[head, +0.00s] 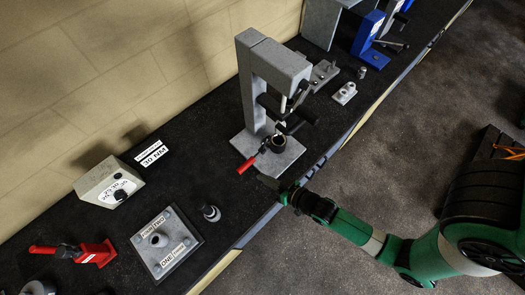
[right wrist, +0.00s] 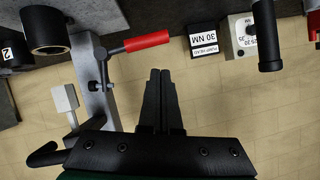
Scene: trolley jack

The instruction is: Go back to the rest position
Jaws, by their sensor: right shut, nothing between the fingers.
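My right gripper (head: 268,184) reaches in from the right over the bench's front edge, just in front of the grey press-like stand (head: 273,70). In the right wrist view its two black fingers (right wrist: 160,76) are together with nothing between them. The stand's red-handled lever (head: 247,164) points to the front left and also shows beyond the fingertips in the right wrist view (right wrist: 147,41); the fingers look apart from it. My left gripper is in neither view.
On the dark bench (head: 100,150) are a grey dial box (head: 100,185), a 30 NM sign (head: 152,154), a labelled plate (head: 160,250), a small dark cylinder (head: 211,213) and a red tool (head: 95,254). A blue stand (head: 368,35) is at the back.

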